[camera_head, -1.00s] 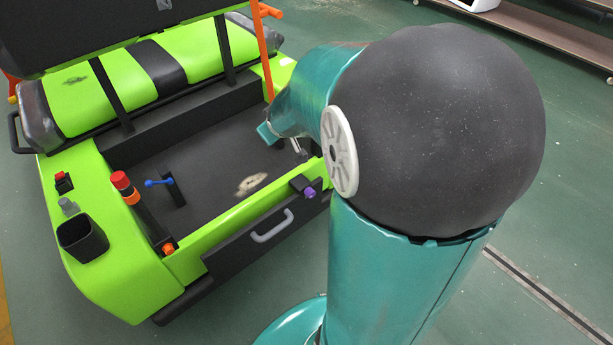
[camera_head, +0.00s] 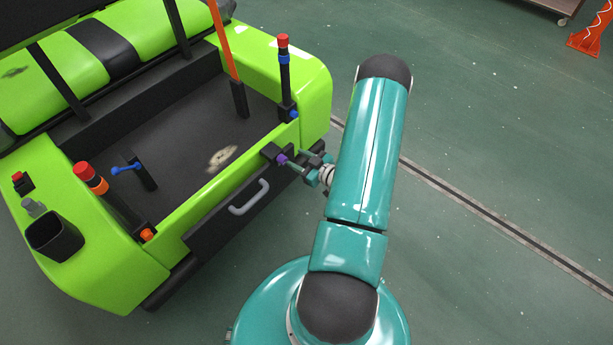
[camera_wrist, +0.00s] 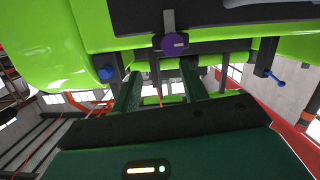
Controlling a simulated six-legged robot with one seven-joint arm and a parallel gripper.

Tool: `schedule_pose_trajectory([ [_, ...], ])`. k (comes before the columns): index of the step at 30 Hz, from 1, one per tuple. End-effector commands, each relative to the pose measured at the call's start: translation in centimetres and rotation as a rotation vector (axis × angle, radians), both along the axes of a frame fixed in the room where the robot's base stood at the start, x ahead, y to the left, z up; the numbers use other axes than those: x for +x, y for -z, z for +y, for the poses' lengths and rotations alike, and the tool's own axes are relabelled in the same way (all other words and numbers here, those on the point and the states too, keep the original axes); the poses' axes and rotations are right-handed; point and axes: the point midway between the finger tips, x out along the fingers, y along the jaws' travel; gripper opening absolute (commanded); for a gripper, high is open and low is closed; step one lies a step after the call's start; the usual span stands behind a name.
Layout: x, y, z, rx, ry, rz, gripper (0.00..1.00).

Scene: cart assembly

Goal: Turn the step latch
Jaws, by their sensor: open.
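The step latch appears as a purple knob (camera_head: 282,159) on a black block at the right end of the cart's front step panel. In the wrist view the purple knob (camera_wrist: 174,43) is just beyond the fingertips, upper middle, with a grey bar above it. My gripper (camera_head: 303,166) is just right of the knob in the head view, partly covered by its own wrist. In the wrist view my gripper (camera_wrist: 160,78) has its two dark green fingers spread apart with nothing between them. I cannot tell whether a finger touches the knob.
The black step panel (camera_head: 210,235) carries a grey handle (camera_head: 249,197). A blue lever (camera_head: 127,168) stands on the cart floor. Open green floor lies to the right.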

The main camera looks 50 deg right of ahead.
Motion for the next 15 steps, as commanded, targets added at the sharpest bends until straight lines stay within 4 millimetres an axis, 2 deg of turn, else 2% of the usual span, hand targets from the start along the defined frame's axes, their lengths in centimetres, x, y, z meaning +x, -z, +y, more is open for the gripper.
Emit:
schedule_pose_trajectory([
  [1, -1.3, 1.3, 0.4, 0.037, 0.008, -0.041, 0.44],
  [3, -2.7, 2.2, 1.0, 0.073, 0.015, -0.098, 0.44],
  [7, -4.2, 3.0, 1.7, 0.116, 0.022, -0.173, 0.44],
  [11, -4.4, 3.2, 1.9, 0.127, 0.025, -0.196, 0.44],
  [15, -3.4, 3.2, 2.0, 0.126, 0.021, -0.194, 0.44],
])
